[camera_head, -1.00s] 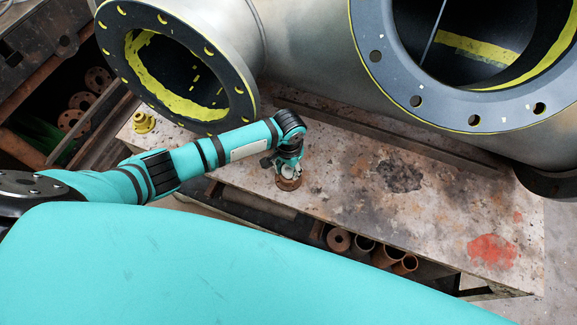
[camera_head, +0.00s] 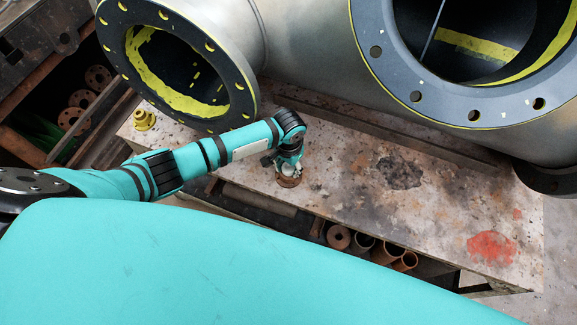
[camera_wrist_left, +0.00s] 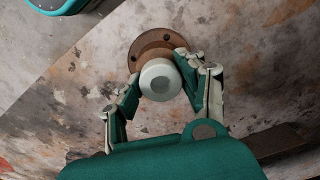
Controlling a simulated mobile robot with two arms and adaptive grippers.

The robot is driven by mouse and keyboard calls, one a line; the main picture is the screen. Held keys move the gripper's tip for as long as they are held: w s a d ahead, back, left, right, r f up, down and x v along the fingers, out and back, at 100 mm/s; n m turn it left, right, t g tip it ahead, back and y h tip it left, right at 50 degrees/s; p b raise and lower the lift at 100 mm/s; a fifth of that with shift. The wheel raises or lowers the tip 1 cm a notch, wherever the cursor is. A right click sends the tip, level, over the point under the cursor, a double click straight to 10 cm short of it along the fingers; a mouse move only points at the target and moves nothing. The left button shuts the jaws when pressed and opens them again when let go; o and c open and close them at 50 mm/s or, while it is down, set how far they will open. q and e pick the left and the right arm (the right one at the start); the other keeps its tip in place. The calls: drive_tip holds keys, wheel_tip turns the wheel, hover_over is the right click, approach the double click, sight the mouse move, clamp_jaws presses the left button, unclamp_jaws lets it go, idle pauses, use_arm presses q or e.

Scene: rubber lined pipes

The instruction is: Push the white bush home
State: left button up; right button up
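The white bush (camera_wrist_left: 160,80) is a short pale cylinder with a round end face turned to the left wrist camera. It sits over the middle of a rusty brown flange (camera_wrist_left: 154,42) with bolt holes, which lies on the bench and also shows in the head view (camera_head: 289,182). My left gripper (camera_wrist_left: 157,68) points down with a finger on each side of the bush and appears closed on it. The seam between bush and flange is hidden, so I cannot tell how deep the bush sits. My right gripper is in neither view.
The stained bench top (camera_head: 425,195) is clear to the right of the flange. A large grey pipe (camera_head: 320,70) with flanged openings lies behind. A small yellow part (camera_head: 144,120) stands at the bench's left end. Pipe pieces (camera_head: 363,246) lie below the front edge.

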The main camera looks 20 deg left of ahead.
sight(289, 167)
use_arm(q)
drive_tip(key=o, duration=0.4)
drive_tip(key=shift+s+f, duration=0.2)
drive_tip(key=shift+f, duration=0.2)
drive_tip(key=shift+c, duration=0.2)
drive_tip(key=shift+w+a+r, duration=0.1)
drive_tip(key=shift+r, duration=0.05)
drive_tip(key=shift+r, duration=0.1)
wheel_tip(289, 167, up, 8)
drive_tip(key=p, duration=0.9)
drive_tip(key=shift+w, duration=0.1)
